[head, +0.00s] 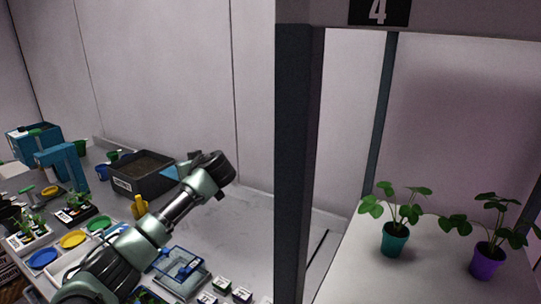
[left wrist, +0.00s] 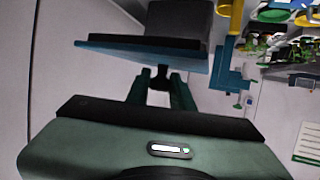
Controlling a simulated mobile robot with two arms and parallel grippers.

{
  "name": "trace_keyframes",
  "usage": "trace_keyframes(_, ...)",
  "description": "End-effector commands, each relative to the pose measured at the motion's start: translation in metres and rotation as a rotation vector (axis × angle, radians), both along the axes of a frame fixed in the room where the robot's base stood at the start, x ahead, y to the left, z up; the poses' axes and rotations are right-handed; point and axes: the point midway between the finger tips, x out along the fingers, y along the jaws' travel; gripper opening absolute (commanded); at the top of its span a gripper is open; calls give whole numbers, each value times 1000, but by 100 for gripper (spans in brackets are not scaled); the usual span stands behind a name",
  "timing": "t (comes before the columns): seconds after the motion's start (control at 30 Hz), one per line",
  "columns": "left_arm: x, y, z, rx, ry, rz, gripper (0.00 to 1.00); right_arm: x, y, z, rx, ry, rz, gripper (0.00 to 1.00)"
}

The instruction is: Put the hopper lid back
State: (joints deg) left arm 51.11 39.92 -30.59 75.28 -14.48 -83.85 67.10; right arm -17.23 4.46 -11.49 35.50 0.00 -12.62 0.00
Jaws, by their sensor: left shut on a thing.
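The hopper (head: 143,176) is a dark grey bin with a white label, standing against the back wall in the head view. Its top is open and shows brown filling. The blue lid (head: 168,173) is at the hopper's right side, partly hidden behind my arm. In the left wrist view the lid (left wrist: 125,55) is a flat blue panel seen edge-on, with a dark grey block beyond it. My left gripper (left wrist: 160,92) is shut on the lid by a small dark handle; its fingers are mostly hidden in the head view. My right gripper is in neither view.
A yellow scoop-like thing (head: 139,207) stands in front of the hopper. A clear blue-edged box (head: 180,264), plates and potted seedlings crowd the bench front. A dark post (head: 297,160) stands right of my arm. Two potted plants (head: 395,240) sit on a white shelf beyond.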

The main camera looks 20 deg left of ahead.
Motion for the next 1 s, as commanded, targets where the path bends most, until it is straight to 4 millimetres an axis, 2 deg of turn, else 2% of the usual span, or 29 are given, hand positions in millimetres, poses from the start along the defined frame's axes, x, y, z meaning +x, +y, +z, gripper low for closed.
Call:
trace_keyframes(0.17,1,-4,1,0,0,-11,0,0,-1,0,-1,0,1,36)
trace_keyframes(0.27,3,-21,0,0,0,-51,0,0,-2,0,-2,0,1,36)
trace_keyframes(0.33,5,-43,0,-2,-1,-105,0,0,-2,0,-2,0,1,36)
trace_keyframes(0.47,4,-99,-1,-1,-1,-245,0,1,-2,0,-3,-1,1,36)
trace_keyframes(0.67,-16,-193,4,-3,-2,-493,0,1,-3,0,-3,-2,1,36)
trace_keyframes(0.8,-44,-254,10,-3,-2,-666,0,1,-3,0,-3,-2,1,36)
trace_keyframes(1.0,-97,-326,23,-2,-3,-897,0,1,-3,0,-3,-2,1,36)
